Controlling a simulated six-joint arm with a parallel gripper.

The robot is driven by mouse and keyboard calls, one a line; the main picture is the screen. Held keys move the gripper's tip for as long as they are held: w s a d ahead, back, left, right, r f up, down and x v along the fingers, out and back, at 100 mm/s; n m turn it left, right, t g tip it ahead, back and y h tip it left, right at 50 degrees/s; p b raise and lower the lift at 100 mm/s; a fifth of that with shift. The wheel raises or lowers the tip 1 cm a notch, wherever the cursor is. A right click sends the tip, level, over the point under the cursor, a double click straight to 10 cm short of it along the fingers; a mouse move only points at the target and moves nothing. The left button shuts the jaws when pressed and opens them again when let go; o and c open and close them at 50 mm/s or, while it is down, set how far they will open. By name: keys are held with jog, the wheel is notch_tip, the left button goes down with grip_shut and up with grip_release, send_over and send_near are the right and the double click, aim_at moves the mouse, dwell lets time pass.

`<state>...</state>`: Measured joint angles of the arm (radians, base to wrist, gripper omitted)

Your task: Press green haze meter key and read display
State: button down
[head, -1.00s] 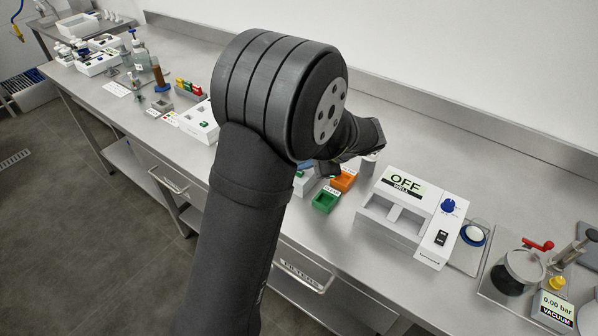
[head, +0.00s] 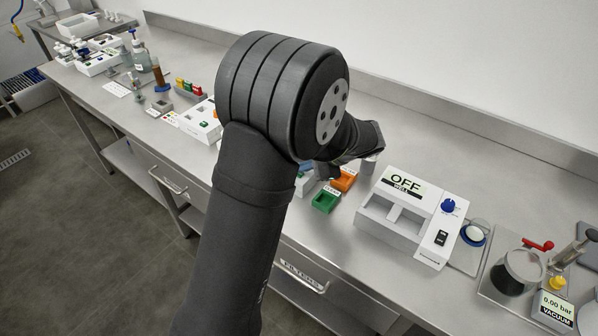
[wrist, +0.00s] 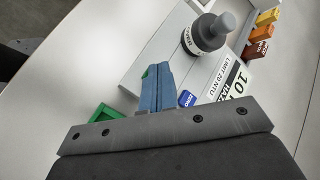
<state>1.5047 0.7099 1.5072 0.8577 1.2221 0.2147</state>
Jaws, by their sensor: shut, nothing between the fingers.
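The haze meter (wrist: 172,45) is a light grey unit with a dark knobbed cap (wrist: 207,32). Its white panel (wrist: 228,80) has "LIMIT 20 NTU" in small print and a large "10" with lettering below, partly hidden by my gripper's mount. A sliver of green (wrist: 147,72), possibly the green key, shows at the blue fingers of my gripper (wrist: 156,72). The fingers are shut and empty over the meter. Whether they touch the key cannot be told. In the head view my arm hides the gripper.
A green tray (head: 326,201) and an orange tray (head: 343,180) lie beside my arm. A white unit reading "OFF" (head: 403,182) stands right of them. A blue button (wrist: 187,98) is close to my fingers. Small orange and brown blocks (wrist: 257,50) stand past the meter.

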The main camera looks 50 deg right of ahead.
jog(key=shift+r, duration=0.85)
jog(key=shift+r, duration=0.15)
jog(key=shift+r, duration=2.4)
jog(key=shift+f, duration=0.15)
notch_tip(320, 180, up, 4)
